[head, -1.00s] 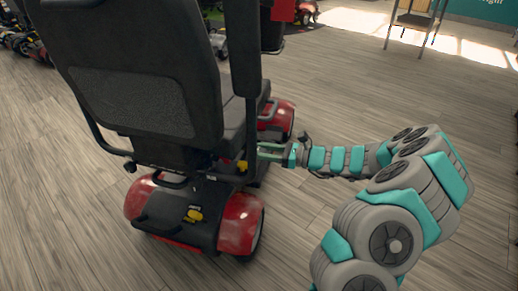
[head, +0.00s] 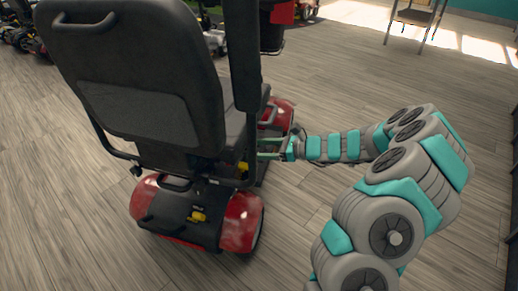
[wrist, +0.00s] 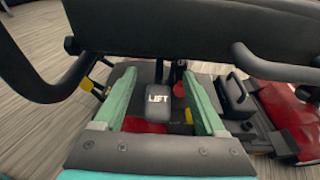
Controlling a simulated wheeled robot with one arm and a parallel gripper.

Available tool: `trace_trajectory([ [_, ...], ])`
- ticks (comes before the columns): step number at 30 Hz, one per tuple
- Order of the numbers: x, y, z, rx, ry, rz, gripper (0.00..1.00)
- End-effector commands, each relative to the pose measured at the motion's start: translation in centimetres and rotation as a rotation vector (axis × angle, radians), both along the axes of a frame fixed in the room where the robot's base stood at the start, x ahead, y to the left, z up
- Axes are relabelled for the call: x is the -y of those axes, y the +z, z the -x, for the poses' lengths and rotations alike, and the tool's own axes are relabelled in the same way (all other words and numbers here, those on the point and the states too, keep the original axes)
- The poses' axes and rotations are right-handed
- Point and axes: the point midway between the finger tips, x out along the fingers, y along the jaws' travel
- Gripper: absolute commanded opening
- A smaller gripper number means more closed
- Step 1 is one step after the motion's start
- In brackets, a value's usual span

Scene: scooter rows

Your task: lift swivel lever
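The red and black scooter (head: 240,222) stands with its back toward me in the head view. My gripper (head: 268,148) reaches in from the right, beside and under the seat (head: 240,120). In the wrist view my gripper (wrist: 161,76) is open, with its two teal fingers apart. A black lever with a pad marked LIFT (wrist: 158,98) lies between the fingers, with a gap visible on each side. The lever is hidden in the head view.
The seat underside (wrist: 170,25) hangs close above the fingers in the wrist view. A black armrest tube (wrist: 35,85) is at left. Open floor (head: 350,90) lies to the right. A metal stand (head: 415,18) is at the back.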

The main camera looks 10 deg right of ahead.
Motion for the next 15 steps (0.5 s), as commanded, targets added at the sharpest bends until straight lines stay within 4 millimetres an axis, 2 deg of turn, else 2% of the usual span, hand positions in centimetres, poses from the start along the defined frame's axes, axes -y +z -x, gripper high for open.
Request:
trace_trajectory([
  [8,0.1,0.0,0.0,0.000,-0.001,0.000,0.75],
  [11,0.7,0.2,0.3,0.001,-0.001,-0.001,0.75],
  [15,2.5,0.8,1.3,0.002,-0.003,0.000,0.75],
])
